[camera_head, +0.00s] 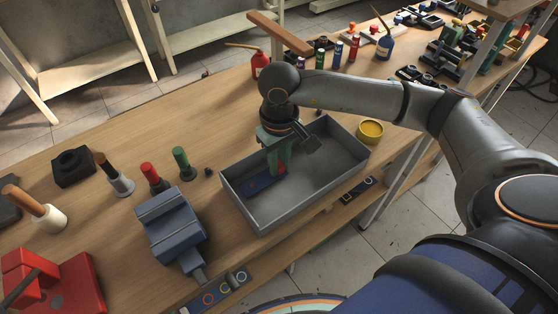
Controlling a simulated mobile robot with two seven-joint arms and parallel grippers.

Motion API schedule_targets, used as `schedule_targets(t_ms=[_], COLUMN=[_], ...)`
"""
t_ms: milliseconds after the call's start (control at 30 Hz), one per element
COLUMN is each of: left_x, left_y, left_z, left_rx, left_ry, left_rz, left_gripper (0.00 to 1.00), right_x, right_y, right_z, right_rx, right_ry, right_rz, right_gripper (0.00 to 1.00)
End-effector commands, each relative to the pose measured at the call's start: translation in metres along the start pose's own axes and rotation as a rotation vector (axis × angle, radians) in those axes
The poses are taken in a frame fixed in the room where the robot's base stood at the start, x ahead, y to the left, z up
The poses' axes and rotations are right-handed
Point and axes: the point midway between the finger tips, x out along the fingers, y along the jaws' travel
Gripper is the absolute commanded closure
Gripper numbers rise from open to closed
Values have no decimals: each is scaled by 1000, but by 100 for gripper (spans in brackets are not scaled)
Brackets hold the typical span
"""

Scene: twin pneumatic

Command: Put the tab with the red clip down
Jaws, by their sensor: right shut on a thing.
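My right gripper (279,162) comes in from the right and points down inside the grey open tray (329,175), near its left half. It is shut on a small part with red on it, which I take to be the red clip (281,169). A flat dark-blue tab (258,185) lies low in the tray, just left of and below the fingertips. The fingers and hand hide part of the clip and the tab, so I cannot tell whether the tab touches the tray floor. My left gripper is not in view.
A blue-grey vise (170,226) stands left of the tray. Dark strips with coloured marks lie at the bench's front edge (356,191) and below the vise (219,291). A yellow round tin (370,131) is right of the tray. Several handled tools stand left.

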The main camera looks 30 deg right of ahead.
Motion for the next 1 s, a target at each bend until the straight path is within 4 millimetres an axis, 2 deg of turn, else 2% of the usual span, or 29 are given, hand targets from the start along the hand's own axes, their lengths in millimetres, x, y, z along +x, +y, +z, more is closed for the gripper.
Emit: schedule_targets(t_ms=[400, 433, 667, 1000], left_x=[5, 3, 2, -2], left_y=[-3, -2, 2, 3], left_z=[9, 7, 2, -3], left_rx=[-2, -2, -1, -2], left_ry=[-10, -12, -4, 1], left_rz=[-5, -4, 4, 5], left_gripper=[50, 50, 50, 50], right_x=[10, 7, 7, 3], right_y=[0, 0, 0, 0], right_z=[-1, -1, -1, 0], right_rx=[0, 0, 0, 0], right_ry=[3, 3, 3, 2], right_rz=[-1, -1, -1, -1], right_gripper=[100, 73, 47, 46])
